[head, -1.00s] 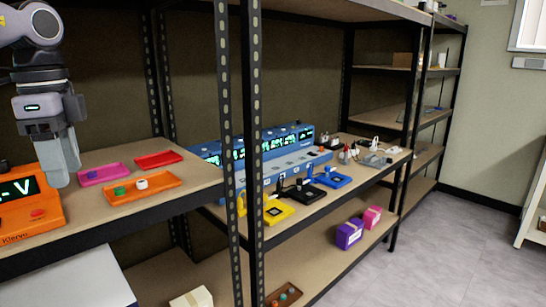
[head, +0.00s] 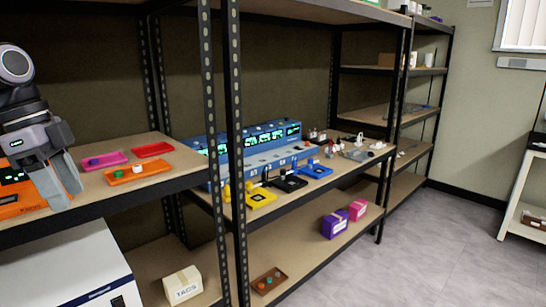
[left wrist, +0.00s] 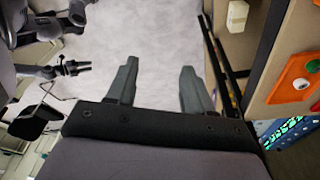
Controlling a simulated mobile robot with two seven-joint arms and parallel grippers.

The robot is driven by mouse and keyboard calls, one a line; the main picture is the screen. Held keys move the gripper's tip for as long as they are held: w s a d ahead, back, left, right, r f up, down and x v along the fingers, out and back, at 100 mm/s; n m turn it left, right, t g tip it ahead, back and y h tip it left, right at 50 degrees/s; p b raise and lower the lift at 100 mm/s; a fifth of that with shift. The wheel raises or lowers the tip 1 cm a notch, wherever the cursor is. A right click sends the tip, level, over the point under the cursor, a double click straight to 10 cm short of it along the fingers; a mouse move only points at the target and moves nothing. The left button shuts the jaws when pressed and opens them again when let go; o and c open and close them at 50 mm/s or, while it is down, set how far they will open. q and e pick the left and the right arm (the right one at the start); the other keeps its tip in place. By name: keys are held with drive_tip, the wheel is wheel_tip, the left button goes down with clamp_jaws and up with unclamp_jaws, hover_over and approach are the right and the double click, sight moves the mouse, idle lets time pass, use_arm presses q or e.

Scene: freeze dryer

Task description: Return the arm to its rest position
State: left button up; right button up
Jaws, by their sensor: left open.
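My left gripper (head: 60,181) is at the left of the head view, in front of the upper shelf board and partly covering the orange device (head: 10,205). Its fingers point down and are empty. In the left wrist view the two fingers of my left gripper (left wrist: 158,85) stand well apart with only grey floor between them. My right gripper (left wrist: 80,68) seems to show small at the left of the left wrist view; its jaw state is too small to tell. It is not in the head view.
An orange tray (head: 160,168) with small caps, a magenta tray (head: 118,157) and a red tray (head: 152,145) lie on the shelf beside my left gripper. A black shelf post (head: 236,150) stands to the right. A white box-shaped unit (head: 60,270) is below. The floor (head: 420,250) is clear.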

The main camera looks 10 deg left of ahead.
use_arm(q)
drive_tip(key=s+f+n+t+h+p, duration=0.15)
drive_tip(key=f+t, duration=0.25)
drive_tip(key=f, duration=0.5)
drive_tip(key=s+a+f+n+t+h, duration=0.1)
drive_tip(key=f+t+h, duration=0.15)
drive_tip(key=f, duration=0.75)
drive_tip(key=s+f+n+t+h+p, duration=0.1)
drive_tip(key=s+f+t, duration=0.1)
drive_tip(key=f+t, duration=0.5)
drive_tip(key=s+d+f+n+y, duration=0.2)
drive_tip(key=s+d+f, duration=0.15)
drive_tip(key=f, duration=0.25)
drive_tip(key=s+d+f+n+y, duration=0.2)
drive_tip(key=d+f+n, duration=0.15)
drive_tip(key=f, duration=0.25)
drive_tip(key=s+d+f+n+g, duration=0.1)
drive_tip(key=s+d+f+g, duration=0.1)
drive_tip(key=d, duration=0.5)
drive_tip(key=s+d+f+g+y+p, duration=0.1)
drive_tip(key=s+d+g, duration=0.1)
drive_tip(key=d, duration=0.5)
drive_tip(key=shift+s+f+n, duration=0.35)
drive_tip(key=shift+s+n, duration=0.05)
drive_tip(key=shift+s, duration=0.35)
